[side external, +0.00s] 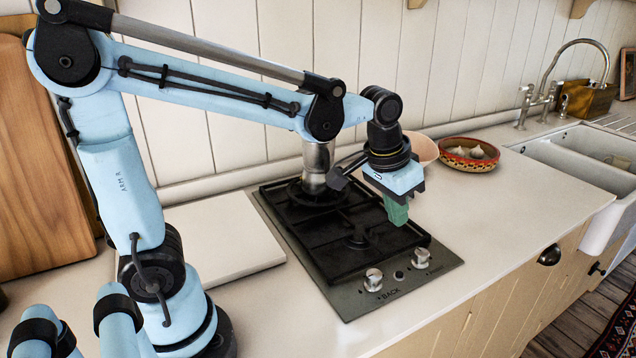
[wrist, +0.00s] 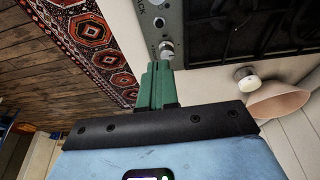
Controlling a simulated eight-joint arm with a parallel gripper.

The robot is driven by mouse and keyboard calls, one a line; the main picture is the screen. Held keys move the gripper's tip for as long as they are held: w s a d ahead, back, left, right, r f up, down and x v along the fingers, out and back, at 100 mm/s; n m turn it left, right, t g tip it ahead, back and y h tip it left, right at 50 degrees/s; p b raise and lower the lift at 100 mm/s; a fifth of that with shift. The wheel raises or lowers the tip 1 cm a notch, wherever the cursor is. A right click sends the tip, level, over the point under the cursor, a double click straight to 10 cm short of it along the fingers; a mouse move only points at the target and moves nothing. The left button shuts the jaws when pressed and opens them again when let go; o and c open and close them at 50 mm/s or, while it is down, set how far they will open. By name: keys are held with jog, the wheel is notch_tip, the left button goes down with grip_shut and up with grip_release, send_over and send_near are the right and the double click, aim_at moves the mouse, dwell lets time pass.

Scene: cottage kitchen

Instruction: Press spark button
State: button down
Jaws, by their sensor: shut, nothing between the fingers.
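The spark button (side external: 399,275) is a small dark round button between two silver knobs on the front panel of the gas hob (side external: 345,300). In the wrist view the button (wrist: 158,22) shows near the top, beyond the nearer knob (wrist: 167,49). My gripper (side external: 396,212) has green fingers, shut and empty, pointing down above the right front part of the hob. It is clear of the button and higher than it. In the wrist view the fingertips (wrist: 156,66) appear just below the nearer knob.
The left knob (side external: 373,280) is by the word BACK; the right knob (side external: 421,258) is beside the button. A metal pot (side external: 318,165) stands on the rear burner. A pink bowl (side external: 425,150) and a patterned bowl (side external: 450,160) stand right of the hob. Bare counter (side external: 520,205) lies right.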

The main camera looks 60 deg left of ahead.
jog(key=shift+s+r, duration=0.1)
jog(key=shift+r, duration=0.1)
send_over(398, 274)
notch_tip(398, 274, down, 12)
jog(key=shift+s, duration=0.1)
jog(key=shift+f, duration=0.85)
jog(key=shift+f, duration=0.85)
jog(key=w+v, duration=0.1)
jog(key=v, duration=1.3)
jog(key=shift+r, duration=0.45)
